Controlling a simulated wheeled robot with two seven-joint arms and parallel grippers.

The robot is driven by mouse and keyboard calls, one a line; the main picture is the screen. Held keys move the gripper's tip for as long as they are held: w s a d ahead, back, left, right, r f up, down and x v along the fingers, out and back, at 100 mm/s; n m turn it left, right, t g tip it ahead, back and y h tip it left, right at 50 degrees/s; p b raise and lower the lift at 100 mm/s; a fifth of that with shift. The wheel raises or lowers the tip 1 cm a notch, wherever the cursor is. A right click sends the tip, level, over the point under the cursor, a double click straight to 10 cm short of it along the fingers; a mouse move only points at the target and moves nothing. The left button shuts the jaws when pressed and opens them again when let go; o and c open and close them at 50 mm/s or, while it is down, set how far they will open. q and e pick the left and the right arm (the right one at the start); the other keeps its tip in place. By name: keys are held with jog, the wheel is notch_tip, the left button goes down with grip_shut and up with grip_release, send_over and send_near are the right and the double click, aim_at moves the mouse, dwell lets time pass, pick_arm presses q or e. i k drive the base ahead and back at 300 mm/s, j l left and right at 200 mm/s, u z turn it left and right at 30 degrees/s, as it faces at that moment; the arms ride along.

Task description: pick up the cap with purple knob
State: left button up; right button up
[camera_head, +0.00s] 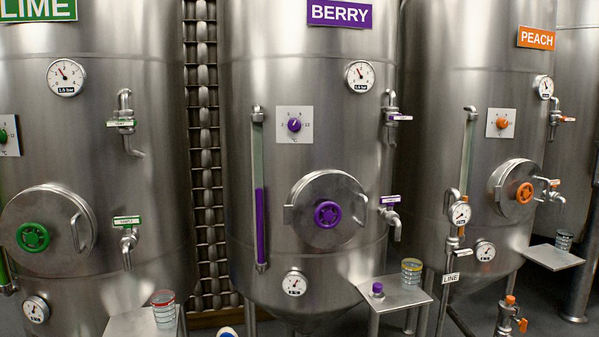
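The cap with purple knob (377,290) sits on a small metal shelf (404,299) in front of the BERRY tank, at the lower right of the middle. Its purple knob points up above a grey base. A glass with a yellow rim (411,272) stands on the same shelf, behind and to the right of the cap, apart from it. Neither of my grippers shows in the head view.
The BERRY tank (270,200) has a round hatch with a purple handwheel (327,214) and taps above the shelf. LIME (110,170) and PEACH (440,130) tanks flank it. Another shelf (125,323) holds a red-rimmed glass (163,309). A pipe with a gauge (459,213) stands right of the cap.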

aim_at(377, 294)
jog(key=i+l, duration=0.1)
jog(key=l, duration=0.3)
jog(key=i+l, duration=0.15)
jog(key=l, duration=0.25)
jog(key=i+l, duration=0.1)
jog(key=l, duration=0.3)
jog(key=i+l, duration=0.1)
jog(key=l, duration=0.3)
jog(key=i+l+z, duration=0.1)
jog(key=l, duration=0.25)
jog(key=i+l, duration=0.15)
jog(key=l, duration=0.25)
jog(key=i+l, duration=0.15)
jog(key=l, duration=0.25)
jog(key=i+l, duration=0.1)
jog(key=l, duration=0.3)
